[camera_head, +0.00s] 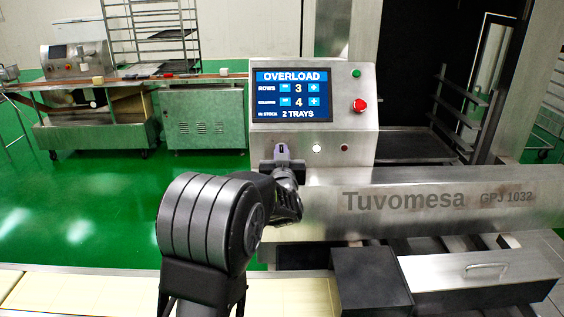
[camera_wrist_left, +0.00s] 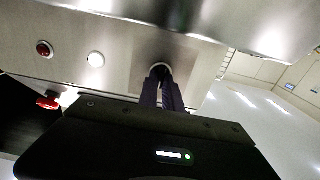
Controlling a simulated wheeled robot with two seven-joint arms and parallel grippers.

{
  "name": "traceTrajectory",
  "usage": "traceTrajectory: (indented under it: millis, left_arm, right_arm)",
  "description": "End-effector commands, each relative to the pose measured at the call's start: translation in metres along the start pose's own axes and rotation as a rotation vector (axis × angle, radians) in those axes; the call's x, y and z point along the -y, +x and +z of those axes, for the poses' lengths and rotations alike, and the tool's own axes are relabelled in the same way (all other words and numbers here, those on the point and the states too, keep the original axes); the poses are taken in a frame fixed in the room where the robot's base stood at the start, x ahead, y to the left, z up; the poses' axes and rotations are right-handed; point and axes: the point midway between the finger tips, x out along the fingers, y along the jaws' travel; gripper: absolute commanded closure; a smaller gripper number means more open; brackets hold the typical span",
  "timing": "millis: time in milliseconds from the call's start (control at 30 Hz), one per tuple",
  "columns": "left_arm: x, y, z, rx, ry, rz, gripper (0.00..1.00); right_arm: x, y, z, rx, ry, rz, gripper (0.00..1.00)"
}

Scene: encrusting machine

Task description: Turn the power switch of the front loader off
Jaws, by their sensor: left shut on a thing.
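The front loader is the steel machine marked Tuvomesa (camera_head: 404,201) with a slanted control panel (camera_head: 330,133). My left gripper (camera_head: 282,152) reaches to the panel's lower left and is shut on the power switch. In the left wrist view the two dark fingers (camera_wrist_left: 162,88) close together on the switch, and its round steel collar (camera_wrist_left: 160,68) shows around their tips. The switch itself is mostly hidden by the fingers, so I cannot tell its turn angle. The panel's screen (camera_head: 292,94) reads OVERLOAD. My right gripper is not in view.
A white button (camera_head: 316,148) and a dark red button (camera_head: 345,147) sit right of the switch. A red emergency stop (camera_head: 359,105) and a green button (camera_head: 356,73) are higher up. A pale conveyor (camera_head: 290,298) runs along the front.

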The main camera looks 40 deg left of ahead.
Motion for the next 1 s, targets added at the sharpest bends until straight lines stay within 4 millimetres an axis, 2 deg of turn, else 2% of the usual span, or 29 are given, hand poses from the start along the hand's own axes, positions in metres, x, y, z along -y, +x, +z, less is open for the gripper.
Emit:
traceTrajectory:
  millis: [33, 600, 1000]
  left_arm:
    - [0.002, 0.000, 0.005, -0.001, -0.048, -0.002, 1.00]
    - [0.004, 0.000, 0.006, -0.001, -0.574, 0.000, 1.00]
    - [0.004, 0.000, 0.004, 0.001, -0.782, 0.000, 1.00]
  right_arm:
    - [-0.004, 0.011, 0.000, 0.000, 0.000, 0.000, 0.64]
    - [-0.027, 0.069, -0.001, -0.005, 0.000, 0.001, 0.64]
    - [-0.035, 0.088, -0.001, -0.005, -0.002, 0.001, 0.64]
